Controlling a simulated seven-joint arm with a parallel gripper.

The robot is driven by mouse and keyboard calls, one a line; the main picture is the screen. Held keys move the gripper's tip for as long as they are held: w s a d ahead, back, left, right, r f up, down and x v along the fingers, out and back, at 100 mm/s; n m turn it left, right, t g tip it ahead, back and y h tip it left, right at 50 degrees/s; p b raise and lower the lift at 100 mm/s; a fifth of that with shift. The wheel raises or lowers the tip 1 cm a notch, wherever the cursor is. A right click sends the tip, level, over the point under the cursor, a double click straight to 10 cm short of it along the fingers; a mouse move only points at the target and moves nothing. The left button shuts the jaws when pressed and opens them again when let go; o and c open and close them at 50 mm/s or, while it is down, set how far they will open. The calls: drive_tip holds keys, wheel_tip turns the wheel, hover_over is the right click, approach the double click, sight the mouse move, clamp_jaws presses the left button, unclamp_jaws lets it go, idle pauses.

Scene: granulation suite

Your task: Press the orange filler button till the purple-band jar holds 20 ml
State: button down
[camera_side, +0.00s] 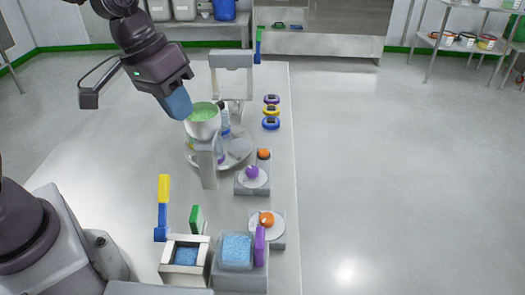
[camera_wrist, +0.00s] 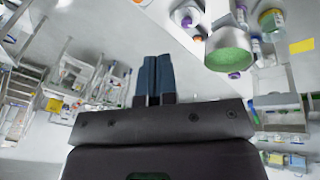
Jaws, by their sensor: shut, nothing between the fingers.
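My gripper (camera_side: 178,103) has blue fingers, shut and empty, in the air beside the upper left of a pale hopper (camera_side: 203,122) holding green material. The shut fingers also show in the wrist view (camera_wrist: 155,80), with the hopper (camera_wrist: 230,40) to their right. A small orange button (camera_side: 263,153) sits on a grey block right of the round turntable (camera_side: 240,158), apart from my gripper. Clear jars stand on the turntable, partly hidden by the hopper and its post. A purple patch (camera_side: 221,160) shows there, perhaps the purple-band jar; its fill level cannot be read.
Purple (camera_side: 252,172) and orange (camera_side: 266,219) round pieces rest on pale dishes nearer the front. Purple, yellow and blue items (camera_side: 271,111) line the table's right side. Two containers of blue material (camera_side: 237,249) stand in front. The table's left part is clear.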

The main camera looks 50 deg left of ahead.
drive_tip(key=w+d+f+n+t, duration=0.1)
drive_tip(key=w+d+f+n, duration=0.15)
drive_tip(key=w+f, duration=0.45)
drive_tip(key=n+t+y, duration=0.4)
drive_tip(key=n+y, duration=0.2)
drive_tip(key=n, duration=0.5)
hover_over(262, 151)
wheel_tip(262, 151, down, 6)
drive_tip(key=shift+f, duration=0.15)
drive_tip(key=shift+s+f+m, duration=0.1)
drive_tip(key=shift+m, duration=0.15)
drive_tip(key=shift+f, duration=4.35)
drive_tip(key=shift+f, duration=0.4)
